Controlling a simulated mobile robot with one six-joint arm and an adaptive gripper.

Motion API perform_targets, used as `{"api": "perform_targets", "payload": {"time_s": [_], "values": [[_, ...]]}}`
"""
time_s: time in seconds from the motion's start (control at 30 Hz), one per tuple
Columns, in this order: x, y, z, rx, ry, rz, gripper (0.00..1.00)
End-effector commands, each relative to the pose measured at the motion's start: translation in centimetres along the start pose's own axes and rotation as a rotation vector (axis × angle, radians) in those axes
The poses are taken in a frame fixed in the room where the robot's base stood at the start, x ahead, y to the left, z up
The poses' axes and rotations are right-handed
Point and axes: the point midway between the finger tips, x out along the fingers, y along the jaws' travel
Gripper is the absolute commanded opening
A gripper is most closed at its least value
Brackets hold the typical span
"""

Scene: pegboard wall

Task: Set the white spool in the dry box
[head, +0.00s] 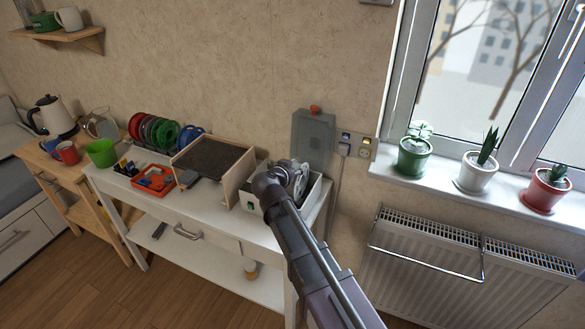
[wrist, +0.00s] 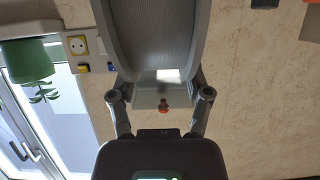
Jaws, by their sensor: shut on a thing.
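The white spool (wrist: 150,32) fills the top middle of the wrist view, shaded grey, with its curved rim between my fingers. My gripper (wrist: 159,82) is shut on it. In the head view my gripper (head: 290,172) is over the right end of the white table, and only a pale sliver of the spool (head: 301,171) shows past it. The dry box (head: 249,204) appears to be the white open-topped box under my gripper, with a small green mark on its front. My arm hides much of its inside, and I cannot tell whether the spool touches it.
A grey panel with an orange knob (head: 313,138) stands behind the box. A wooden frame with a dark top (head: 208,160) is close on the left. Further left are an orange tray (head: 153,180), several coloured spools (head: 160,131) and a green cup (head: 101,153). Potted plants line the windowsill.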

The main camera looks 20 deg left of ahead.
Motion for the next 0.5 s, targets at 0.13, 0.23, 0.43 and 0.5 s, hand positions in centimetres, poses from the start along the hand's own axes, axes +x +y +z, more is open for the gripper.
{"api": "perform_targets", "payload": {"time_s": [0.13,0.23,0.43,0.5], "values": [[0.5,0.0,1.1,0.0,0.001,0.0,0.03],[0.6,0.0,1.5,0.0,0.001,0.0,0.03],[0.8,0.1,1.8,0.0,0.001,0.001,0.03],[0.8,0.1,1.9,0.0,0.001,0.001,0.03]]}}
